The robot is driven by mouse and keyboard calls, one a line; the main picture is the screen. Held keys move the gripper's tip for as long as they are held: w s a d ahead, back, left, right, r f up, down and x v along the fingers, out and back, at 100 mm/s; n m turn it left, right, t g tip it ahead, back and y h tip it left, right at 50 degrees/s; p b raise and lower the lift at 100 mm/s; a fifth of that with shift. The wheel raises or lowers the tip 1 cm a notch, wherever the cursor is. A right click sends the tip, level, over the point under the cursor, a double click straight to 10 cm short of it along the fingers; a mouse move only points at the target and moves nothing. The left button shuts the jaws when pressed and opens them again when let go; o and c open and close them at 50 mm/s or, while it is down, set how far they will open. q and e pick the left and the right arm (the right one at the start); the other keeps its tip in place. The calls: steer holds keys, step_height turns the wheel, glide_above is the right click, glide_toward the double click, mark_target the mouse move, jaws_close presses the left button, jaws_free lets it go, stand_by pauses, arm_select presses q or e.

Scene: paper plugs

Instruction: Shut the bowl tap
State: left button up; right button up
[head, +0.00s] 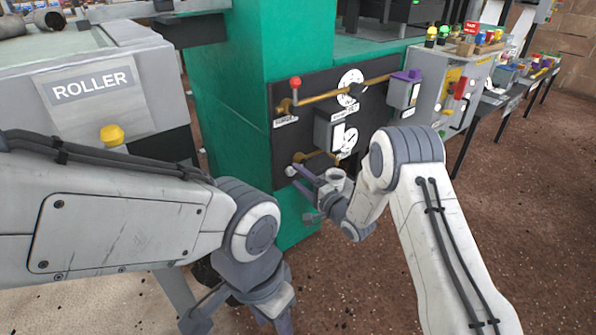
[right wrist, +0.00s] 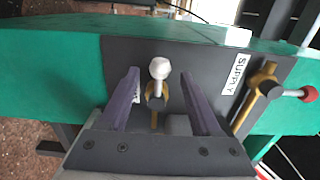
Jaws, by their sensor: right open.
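The bowl tap is the lower brass tap on the dark panel, with a pale ball-ended handle (head: 291,170). In the right wrist view its white knob (right wrist: 159,68) stands upright on a brass stem (right wrist: 155,104). My right gripper (head: 302,180) is open at the tap. In its wrist view (right wrist: 156,88) the knob lies between the two purple fingers, with a gap on each side. I see no clear contact. The tap's label is mostly hidden. My left gripper (head: 240,312) is low at the bottom edge, its fingers apart and away from the panel.
The supply tap has a red knob (head: 295,82); its label reads SUPPLY in the right wrist view (right wrist: 239,74). A grey box (head: 331,132) and gauges (head: 350,80) are on the panel. A roller machine (head: 92,84) stands left.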

steer(key=shift+x, duration=1.3)
steer(key=c, duration=0.9)
